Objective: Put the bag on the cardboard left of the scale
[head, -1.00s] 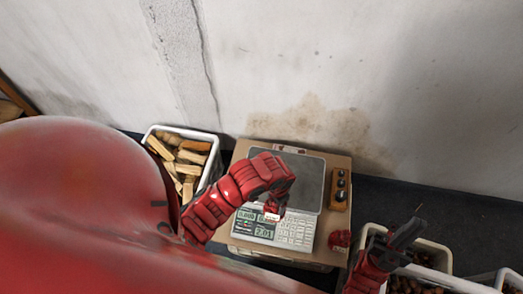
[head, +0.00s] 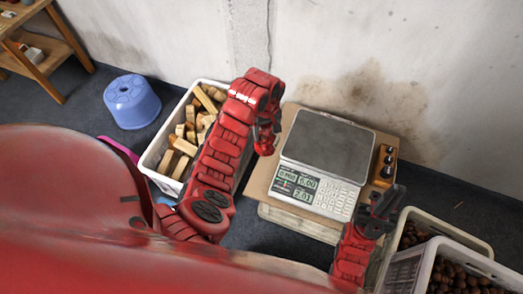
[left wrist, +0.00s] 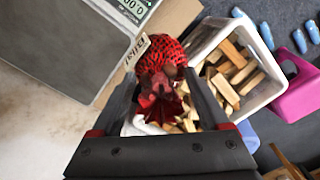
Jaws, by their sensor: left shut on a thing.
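My left gripper (head: 264,128) is shut on the red mesh bag (head: 264,146), just left of the scale (head: 326,145). In the left wrist view the bag (left wrist: 160,52) hangs between the fingers, with dark contents and a white printed tag. It shows over the zone between the cardboard (left wrist: 178,14) and the crate of wood; I cannot tell whether it touches anything. The cardboard (head: 262,183) lies under the scale, with a strip showing to its left. My right gripper (head: 386,203) is at the scale's front right corner; its opening is unclear.
A white crate of wood blocks (head: 150,161) stands left of the cardboard. A wooden block with dark knobs (head: 384,165) is right of the scale. Crates of chestnuts (head: 434,244) stand at the lower right. A blue stool (head: 132,101) is farther left, and a wall is behind.

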